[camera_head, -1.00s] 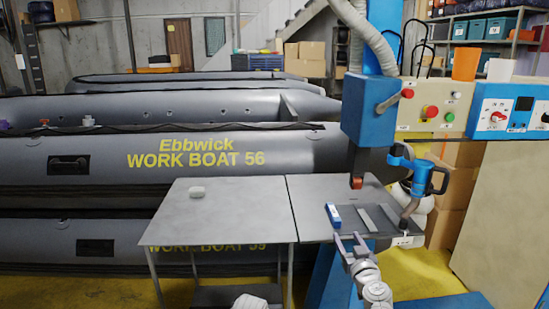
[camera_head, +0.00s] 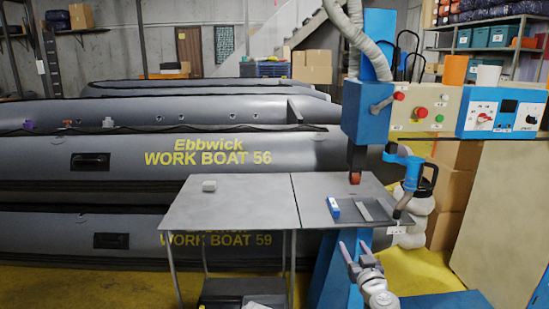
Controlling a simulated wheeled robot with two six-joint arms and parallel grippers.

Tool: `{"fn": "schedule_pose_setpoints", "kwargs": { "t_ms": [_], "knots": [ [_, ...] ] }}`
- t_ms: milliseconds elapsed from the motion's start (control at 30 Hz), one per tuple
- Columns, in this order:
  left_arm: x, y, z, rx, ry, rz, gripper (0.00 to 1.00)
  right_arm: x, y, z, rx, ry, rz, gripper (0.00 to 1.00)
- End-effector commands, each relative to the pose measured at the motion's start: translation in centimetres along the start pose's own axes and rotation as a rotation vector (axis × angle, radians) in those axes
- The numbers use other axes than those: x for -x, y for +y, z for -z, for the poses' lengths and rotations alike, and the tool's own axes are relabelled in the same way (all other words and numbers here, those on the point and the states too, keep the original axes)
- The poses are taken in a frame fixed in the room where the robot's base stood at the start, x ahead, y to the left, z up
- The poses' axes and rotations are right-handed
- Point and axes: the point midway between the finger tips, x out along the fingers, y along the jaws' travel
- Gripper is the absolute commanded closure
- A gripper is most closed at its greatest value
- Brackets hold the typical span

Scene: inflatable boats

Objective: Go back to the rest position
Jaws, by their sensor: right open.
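My right gripper (camera_head: 357,252) is at the lower right, in front of the near edge of the table (camera_head: 245,218). Its two fingers point up and apart, with nothing between them. A blue block (camera_head: 333,208) and a grey strip (camera_head: 363,210) lie on a dark plate (camera_head: 382,214) on the table's right half. My left gripper is not in the view.
A blue machine (camera_head: 366,108) with a hose and a control panel (camera_head: 424,108) stands over the table's right side. Grey inflatable boats (camera_head: 110,165) are stacked behind. Yellow floor (camera_head: 140,284) shows at left.

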Motion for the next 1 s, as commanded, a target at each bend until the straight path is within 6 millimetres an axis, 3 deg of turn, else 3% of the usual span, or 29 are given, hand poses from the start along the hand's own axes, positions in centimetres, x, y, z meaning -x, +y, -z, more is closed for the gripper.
{"fn": "schedule_pose_setpoints", "kwargs": {
  "t_ms": [367,667,867,1000],
  "knots": [
    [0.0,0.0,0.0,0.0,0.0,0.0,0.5,-0.1,-4.2,-1.2,0.006,-0.053,0.123,0.38],
    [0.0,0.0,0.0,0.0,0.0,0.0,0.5,0.8,-10.7,-4.0,0.018,-0.184,0.312,0.38],
    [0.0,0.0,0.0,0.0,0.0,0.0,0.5,3.6,-17.4,-8.7,0.043,-0.417,0.498,0.38],
    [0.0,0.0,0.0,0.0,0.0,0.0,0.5,8.2,-21.5,-14.1,0.087,-0.721,0.595,0.38]
  ]
}}
